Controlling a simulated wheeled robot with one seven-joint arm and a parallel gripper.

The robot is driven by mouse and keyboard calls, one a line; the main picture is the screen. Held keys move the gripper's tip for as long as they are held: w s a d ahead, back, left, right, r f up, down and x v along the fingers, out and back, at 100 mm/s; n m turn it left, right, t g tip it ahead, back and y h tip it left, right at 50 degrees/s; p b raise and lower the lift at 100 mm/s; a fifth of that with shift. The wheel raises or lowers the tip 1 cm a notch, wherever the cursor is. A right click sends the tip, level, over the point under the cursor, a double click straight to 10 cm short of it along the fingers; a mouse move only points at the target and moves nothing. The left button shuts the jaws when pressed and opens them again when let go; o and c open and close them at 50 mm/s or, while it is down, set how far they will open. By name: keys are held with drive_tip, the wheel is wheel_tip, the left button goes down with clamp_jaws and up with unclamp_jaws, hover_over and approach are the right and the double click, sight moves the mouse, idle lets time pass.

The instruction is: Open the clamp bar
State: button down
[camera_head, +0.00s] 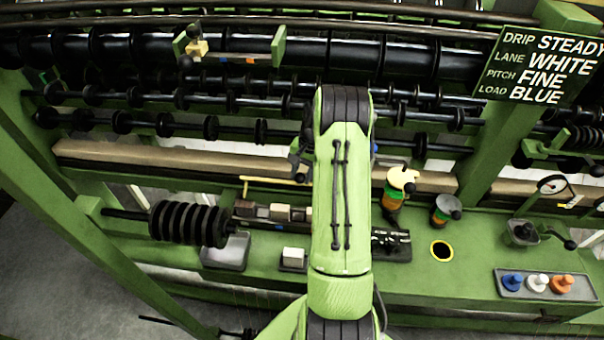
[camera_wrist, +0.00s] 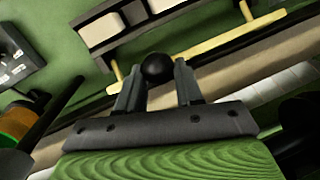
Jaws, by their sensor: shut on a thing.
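My gripper (camera_wrist: 158,85) is shut on a round black knob (camera_wrist: 156,67) in the wrist view; the knob sits between the two grey fingertips. A yellow bar (camera_wrist: 215,53) with short bent ends runs just beyond the fingers. It also shows in the head view (camera_head: 270,180), left of my arm. A long tan beam (camera_head: 180,163) runs across the machine behind the yellow bar. Which of these is the clamp bar, and how the knob joins it, I cannot tell. In the head view my arm hides most of the gripper.
Black discs on a rod (camera_head: 188,223) stand at left. Dark rollers (camera_head: 250,50) fill the back. A sign (camera_head: 540,67) hangs at upper right.

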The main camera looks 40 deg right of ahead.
drive_tip(key=shift+d+f, duration=0.1)
drive_tip(key=shift+f, duration=0.05)
drive_tip(key=c, duration=1.1)
unclamp_jaws()
drive_tip(key=o, duration=0.3)
drive_tip(key=shift+w, duration=0.2)
drive_tip(key=shift+o, duration=0.2)
drive_tip(key=shift+s, duration=0.1)
